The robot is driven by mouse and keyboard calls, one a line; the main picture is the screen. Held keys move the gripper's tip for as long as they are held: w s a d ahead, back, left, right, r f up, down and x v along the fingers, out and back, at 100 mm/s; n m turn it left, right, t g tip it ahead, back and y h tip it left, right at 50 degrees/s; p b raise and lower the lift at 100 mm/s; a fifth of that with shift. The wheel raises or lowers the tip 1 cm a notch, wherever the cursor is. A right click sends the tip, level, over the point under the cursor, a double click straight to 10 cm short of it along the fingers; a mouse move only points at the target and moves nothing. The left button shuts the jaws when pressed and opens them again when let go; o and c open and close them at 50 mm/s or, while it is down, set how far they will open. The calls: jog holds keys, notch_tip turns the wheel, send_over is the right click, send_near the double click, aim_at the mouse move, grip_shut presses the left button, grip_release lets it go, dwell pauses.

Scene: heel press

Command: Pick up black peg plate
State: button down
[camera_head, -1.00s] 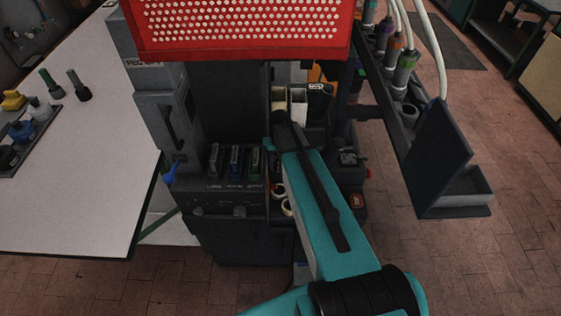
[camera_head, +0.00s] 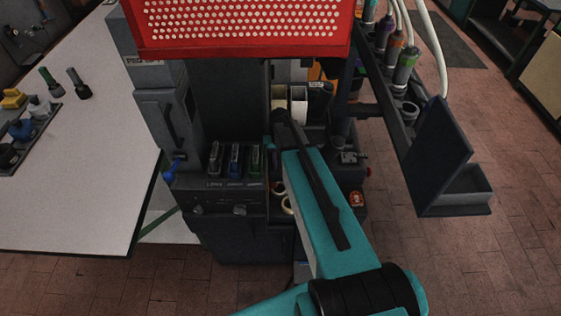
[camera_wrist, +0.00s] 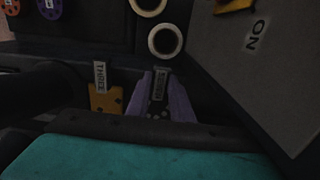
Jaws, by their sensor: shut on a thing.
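In the wrist view, the black peg plate (camera_wrist: 158,88) stands between the two purple fingers of my gripper (camera_wrist: 160,96). The fingers are shut on it. A small pale label with dark letters shows on its upper part; I cannot read it. Its lower end is dark and hard to make out. An orange plate (camera_wrist: 104,99) labelled THREE is just left of my gripper, apart from it. In the head view my arm covers the fingers and the black peg plate.
Two pale rings (camera_wrist: 165,40) lie beyond the gripper. A grey panel (camera_wrist: 272,75) rises close on the right. In the head view, a red perforated guard (camera_head: 240,25) overhangs the machine, and a dark rack with bottles (camera_head: 405,65) stands right. Several upright plates (camera_head: 236,160) sit left of my arm.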

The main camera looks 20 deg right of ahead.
jog(key=shift+r, duration=0.15)
notch_tip(320, 180, up, 10)
jog(key=b, duration=0.3)
dwell(0.6)
jog(key=shift+f, duration=0.2)
dwell(0.6)
